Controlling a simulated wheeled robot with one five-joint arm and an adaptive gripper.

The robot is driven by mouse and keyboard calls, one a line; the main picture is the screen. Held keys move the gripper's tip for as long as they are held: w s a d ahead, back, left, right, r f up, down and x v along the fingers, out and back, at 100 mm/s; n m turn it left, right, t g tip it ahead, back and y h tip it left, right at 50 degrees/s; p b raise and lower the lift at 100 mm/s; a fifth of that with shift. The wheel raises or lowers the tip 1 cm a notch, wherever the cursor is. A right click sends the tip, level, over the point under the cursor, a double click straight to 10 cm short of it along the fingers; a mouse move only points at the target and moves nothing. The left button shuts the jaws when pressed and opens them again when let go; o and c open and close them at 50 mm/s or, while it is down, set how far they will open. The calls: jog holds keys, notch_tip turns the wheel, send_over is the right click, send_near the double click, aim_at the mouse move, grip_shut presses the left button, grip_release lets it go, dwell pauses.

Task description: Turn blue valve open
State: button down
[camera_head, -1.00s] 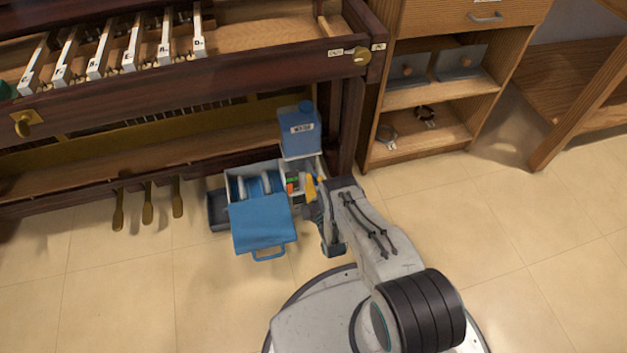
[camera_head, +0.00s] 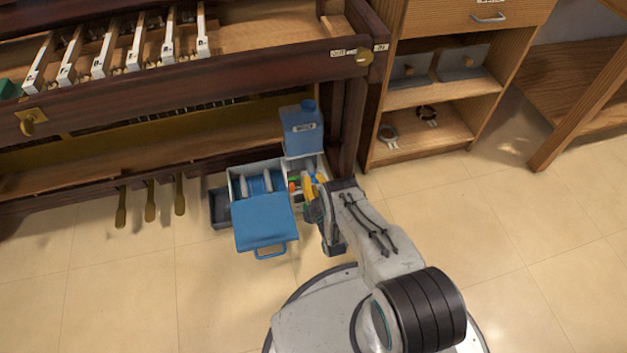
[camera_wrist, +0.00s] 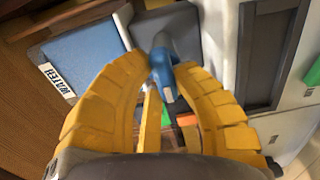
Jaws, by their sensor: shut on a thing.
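The blue valve (camera_wrist: 162,66) shows in the wrist view as a small blue handle in front of a dark grey panel. My gripper (camera_wrist: 164,60) has its two yellow fingers curved inward, with the tips shut on the handle from both sides. In the head view my gripper (camera_head: 313,192) reaches into the right end of an open white box (camera_head: 231,185), beneath a blue water jug (camera_head: 302,130). The jug also shows at the left of the wrist view (camera_wrist: 86,52). The valve's lower parts are partly hidden by my fingers.
A blue lid (camera_head: 264,222) with a handle hangs at the box's front. A dark tray (camera_head: 218,208) sits at its left. The piano (camera_head: 200,85) rises behind, with pedals (camera_head: 150,202) at left. A wooden shelf unit (camera_head: 440,95) stands right. The tiled floor is clear at right.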

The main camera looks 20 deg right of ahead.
aim_at(314, 179)
jog(key=shift+w+r, duration=0.1)
dwell(0.3)
jog(key=c, duration=1)
grip_release()
jog(key=shift+o, duration=0.2)
jog(key=o, duration=0.4)
notch_tip(314, 179, up, 9)
jog(key=shift+w+d+f, duration=0.1)
jog(key=shift+r, duration=0.65)
jog(key=c, duration=0.4)
jog(key=shift+f, duration=0.1)
